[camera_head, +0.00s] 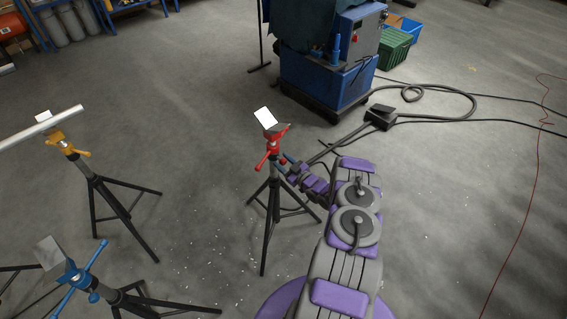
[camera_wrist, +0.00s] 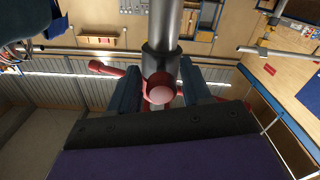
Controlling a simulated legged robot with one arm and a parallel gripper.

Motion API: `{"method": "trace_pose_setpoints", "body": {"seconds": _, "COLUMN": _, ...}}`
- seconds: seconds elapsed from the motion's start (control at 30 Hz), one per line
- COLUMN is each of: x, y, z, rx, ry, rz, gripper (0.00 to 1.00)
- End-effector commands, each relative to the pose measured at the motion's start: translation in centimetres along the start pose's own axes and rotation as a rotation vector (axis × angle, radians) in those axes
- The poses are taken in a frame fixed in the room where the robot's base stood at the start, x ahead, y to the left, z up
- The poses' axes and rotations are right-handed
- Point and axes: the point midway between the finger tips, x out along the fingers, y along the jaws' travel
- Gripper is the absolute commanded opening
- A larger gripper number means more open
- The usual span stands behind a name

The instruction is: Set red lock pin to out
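The red stand head (camera_head: 271,137) tops a black tripod in the middle of the head view, with a white plate (camera_head: 265,117) above it. In the wrist view, a round pinkish-red knob, the lock pin (camera_wrist: 160,88), faces the camera in front of a grey post (camera_wrist: 163,25). A red handle (camera_wrist: 105,69) sticks out to the left behind it. My gripper (camera_wrist: 159,84) has one dark blue finger on each side of the knob, with small gaps visible. It looks open around the knob. In the head view my gripper (camera_head: 285,160) is just right of the red head, its fingertips partly hidden.
A yellow-headed stand (camera_head: 65,140) holding a pale tube (camera_head: 40,124) is at the left. A blue-headed stand (camera_head: 72,277) is at the lower left. A blue machine (camera_head: 325,80) stands behind, with a foot pedal (camera_head: 380,117) and cables on the floor. Floor at the right is mostly clear.

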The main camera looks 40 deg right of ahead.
Motion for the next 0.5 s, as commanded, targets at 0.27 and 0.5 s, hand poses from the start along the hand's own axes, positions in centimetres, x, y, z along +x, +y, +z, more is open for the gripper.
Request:
{"method": "trace_pose_setpoints", "body": {"seconds": 0.27, "x": -0.01, "y": 0.01, "z": 0.01, "rx": 0.000, "ry": 0.000, "rz": 0.000, "gripper": 0.21}}
{"method": "trace_pose_setpoints", "body": {"seconds": 0.5, "x": -0.03, "y": 0.02, "z": 0.06, "rx": 0.000, "ry": -0.001, "rz": 0.000, "gripper": 0.00}}
